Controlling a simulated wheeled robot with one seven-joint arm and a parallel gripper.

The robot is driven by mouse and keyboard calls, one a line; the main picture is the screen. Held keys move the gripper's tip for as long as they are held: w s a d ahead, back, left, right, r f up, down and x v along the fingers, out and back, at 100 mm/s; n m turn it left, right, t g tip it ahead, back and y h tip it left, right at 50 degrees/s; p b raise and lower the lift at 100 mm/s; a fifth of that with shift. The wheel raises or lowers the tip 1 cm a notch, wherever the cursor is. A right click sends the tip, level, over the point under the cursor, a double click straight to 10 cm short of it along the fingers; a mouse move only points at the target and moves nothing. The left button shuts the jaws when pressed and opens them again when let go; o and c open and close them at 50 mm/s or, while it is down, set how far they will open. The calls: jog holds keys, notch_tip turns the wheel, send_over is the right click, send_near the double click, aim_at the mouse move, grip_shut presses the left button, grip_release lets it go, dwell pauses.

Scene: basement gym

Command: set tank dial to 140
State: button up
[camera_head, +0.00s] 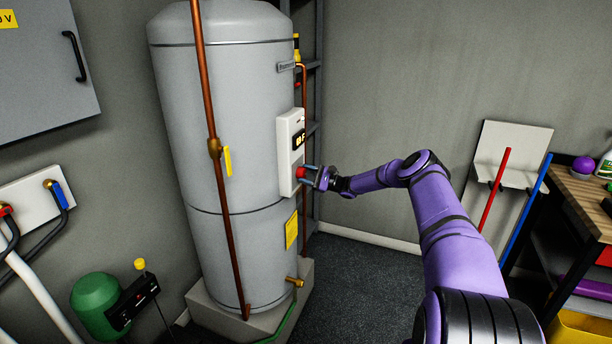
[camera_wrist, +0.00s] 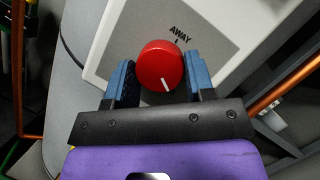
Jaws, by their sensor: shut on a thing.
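The grey water tank (camera_head: 235,120) stands upright in the middle left of the head view. A white control panel (camera_head: 287,150) is on its right side, with a small dark display (camera_head: 298,139) too small to read. The red dial (camera_head: 301,172) sits low on the panel; it also shows in the wrist view (camera_wrist: 157,62). A white mark on the dial points down and slightly right, toward my gripper. The word "AWAY" and a small tick are printed on the panel beyond the dial. My gripper (camera_wrist: 160,80) has its blue-padded fingers on both sides of the dial, shut on it.
A copper pipe (camera_head: 213,147) with a yellow-handled valve runs down the tank's front. Another copper pipe (camera_head: 305,90) and dark shelving stand close behind the panel. A workbench (camera_head: 578,190) is at the right. The dark floor (camera_head: 365,275) between is clear.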

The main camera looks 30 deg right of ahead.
jog(key=m+t, duration=0.2)
jog(key=m, duration=0.2)
jog(key=m+t+h, duration=0.1)
jog(key=m, duration=0.2)
jog(key=shift+s+f+m+t+h, duration=0.1)
jog(key=shift+m+t+h, duration=0.2)
jog(key=shift+m+t, duration=0.1)
jog(key=m+t+h, duration=0.1)
jog(key=m, duration=0.2)
jog(key=m+t+h, duration=0.1)
jog(key=m, duration=0.1)
jog(key=m+h, duration=0.1)
jog(key=m, duration=0.2)
jog(key=shift+s+a+m+t+h, duration=0.1)
jog(key=shift+a+m+t+h, duration=0.05)
jog(key=shift+m+t+h, duration=0.2)
jog(key=shift+m+h, duration=0.25)
jog(key=o, duration=0.9)
jog(key=v, duration=1)
jog(key=shift+s+f, duration=0.3)
